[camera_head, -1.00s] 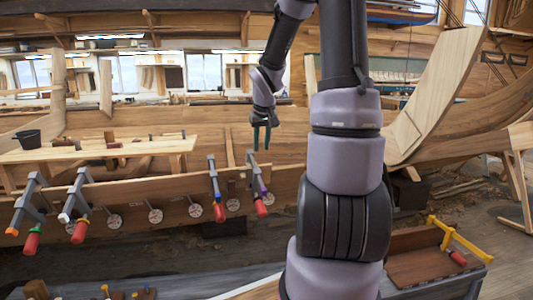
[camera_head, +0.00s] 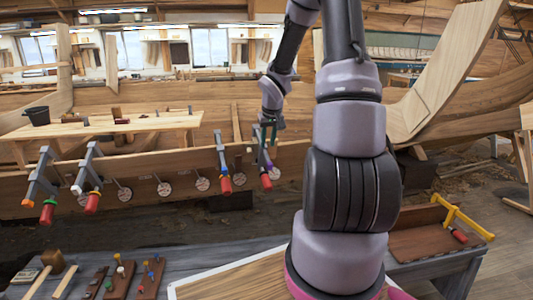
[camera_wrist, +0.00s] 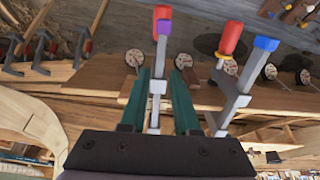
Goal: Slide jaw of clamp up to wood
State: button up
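Several bar clamps with red handles hang along the hull plank (camera_head: 150,172). The rightmost clamp, with a purple tip and a red handle, shows in the head view (camera_head: 265,180) and in the wrist view (camera_wrist: 164,30). My gripper (camera_head: 268,132) is at its upper part. In the wrist view, the dark green fingers of my gripper (camera_wrist: 165,85) stand open on either side of its grey bar and a pale grey jaw block (camera_wrist: 157,87). I cannot tell whether either finger touches it. The jaw's contact with the wood is not clear.
A neighbouring clamp with a blue tip (camera_wrist: 266,45) and red handle stands close to the right in the wrist view. Two more clamps (camera_head: 85,180) are at the left in the head view. A grey bench with tools (camera_head: 130,265) lies in front.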

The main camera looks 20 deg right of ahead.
aim_at(265, 152)
jog(key=shift+x, duration=3)
jog(key=shift+c, duration=0.4)
jog(key=shift+w+d+r, duration=0.1)
jog(key=shift+w+r, duration=0.1)
jog(key=shift+w, duration=0.35)
jog(key=shift+w+d+r, duration=0.1)
jog(key=shift+w+r, duration=0.1)
jog(key=shift+w, duration=0.35)
jog(key=shift+s+a, duration=0.1)
jog(key=shift+s+f, duration=0.25)
jog(key=shift+s, duration=0.2)
jog(key=shift+o, duration=1.2)
